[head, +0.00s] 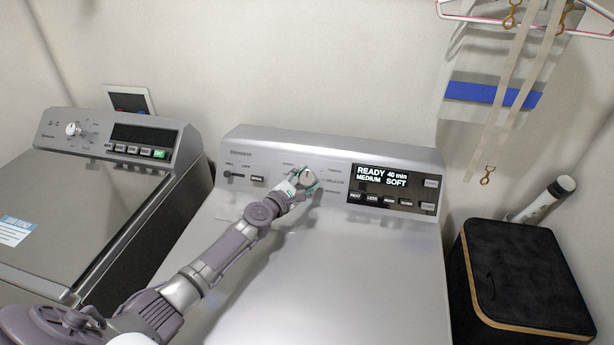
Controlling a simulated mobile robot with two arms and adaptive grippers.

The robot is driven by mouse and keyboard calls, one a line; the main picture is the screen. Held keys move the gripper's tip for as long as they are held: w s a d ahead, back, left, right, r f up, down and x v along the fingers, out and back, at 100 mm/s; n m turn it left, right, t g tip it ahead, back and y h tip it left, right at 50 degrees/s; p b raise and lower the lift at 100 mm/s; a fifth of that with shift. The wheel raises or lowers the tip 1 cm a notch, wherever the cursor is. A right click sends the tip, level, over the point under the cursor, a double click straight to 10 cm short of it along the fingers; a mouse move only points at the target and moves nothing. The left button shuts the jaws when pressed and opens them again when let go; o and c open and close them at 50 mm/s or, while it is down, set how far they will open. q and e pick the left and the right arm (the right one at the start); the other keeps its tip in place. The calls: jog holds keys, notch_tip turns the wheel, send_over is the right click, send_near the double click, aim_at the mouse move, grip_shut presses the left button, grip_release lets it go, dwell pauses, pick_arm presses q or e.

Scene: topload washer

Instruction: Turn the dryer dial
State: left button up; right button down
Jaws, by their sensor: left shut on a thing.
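The dryer (320,275) is the silver machine in the middle, with a raised control panel along its back. Its round light dial (308,178) sits near the middle of that panel, with printed labels around it. The panel's display (384,181) reads "READY 40 min MEDIUM SOFT". My left arm reaches in from the lower left across the dryer top. My left gripper (303,182) is at the dial, shut on it, with fingers around its rim. The fingers and wrist hide part of the dial's lower left. My right gripper is not in view.
A second machine (60,215) with its own white knob (73,129) stands at the left. A black box (525,280) with a wooden rim stands at the right. Hangers and straps (515,90) hang on the wall at upper right. The dryer top is clear.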

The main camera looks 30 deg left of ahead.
pick_arm(q)
jog(key=shift+a+m+g+h, duration=0.1)
jog(key=shift+m+g+h, duration=0.5)
jog(key=shift+m, duration=0.6)
jog(key=m+g+h, duration=0.1)
jog(key=m, duration=0.2)
jog(key=shift+h, duration=0.4)
jog(key=m+g, duration=0.2)
jog(key=m, duration=0.1)
jog(key=m+g+h+b, duration=0.1)
jog(key=m, duration=0.2)
jog(key=shift+g, duration=0.4)
jog(key=shift+m+g+b, duration=0.3)
jog(key=o, duration=1.2)
jog(key=shift+c, duration=0.2)
